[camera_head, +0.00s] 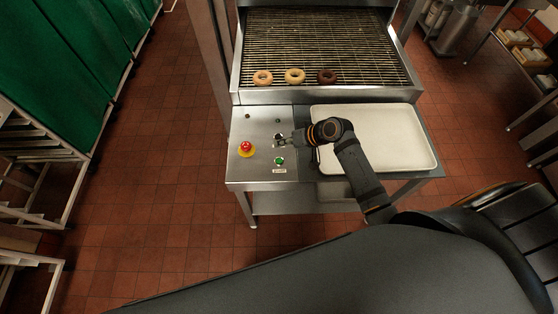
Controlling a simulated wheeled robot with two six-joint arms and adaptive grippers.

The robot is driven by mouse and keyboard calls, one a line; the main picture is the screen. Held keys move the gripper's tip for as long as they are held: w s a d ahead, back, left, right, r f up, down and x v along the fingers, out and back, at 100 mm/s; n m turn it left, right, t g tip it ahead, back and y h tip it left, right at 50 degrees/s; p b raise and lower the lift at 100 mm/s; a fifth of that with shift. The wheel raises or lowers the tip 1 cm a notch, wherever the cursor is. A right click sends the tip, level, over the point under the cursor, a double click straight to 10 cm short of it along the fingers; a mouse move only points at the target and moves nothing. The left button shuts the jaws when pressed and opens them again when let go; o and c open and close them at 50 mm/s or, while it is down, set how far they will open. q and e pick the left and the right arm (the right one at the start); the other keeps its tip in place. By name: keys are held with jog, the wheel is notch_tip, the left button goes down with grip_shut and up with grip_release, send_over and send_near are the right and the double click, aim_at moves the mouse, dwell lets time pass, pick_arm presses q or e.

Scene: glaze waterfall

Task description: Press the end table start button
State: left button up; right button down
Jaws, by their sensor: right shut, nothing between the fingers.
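The end table (255,183) stands in the middle of the head view, with a steel control panel on its left half. A green start button (280,161) sits on the panel above a small white label. A red mushroom button on a yellow base (246,148) is to its left. My right gripper (281,140) is shut and empty over the panel, a little beyond the green button in the picture. Whether it touches the panel cannot be told. A dark control under the gripper is mostly hidden. My left gripper is not in view.
A white tray (415,150) lies on the table's right half, partly behind my right arm. A wire conveyor (320,45) with three doughnuts (295,76) runs behind the table. A rack with green covers (60,60) stands at left. Tiled floor is clear between.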

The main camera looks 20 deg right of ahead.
jog(key=b, duration=0.7)
send_over(281, 161)
notch_tip(281, 161, down, 7)
jog(key=shift+f, duration=0.65)
dwell(0.3)
jog(key=shift+f, duration=0.4)
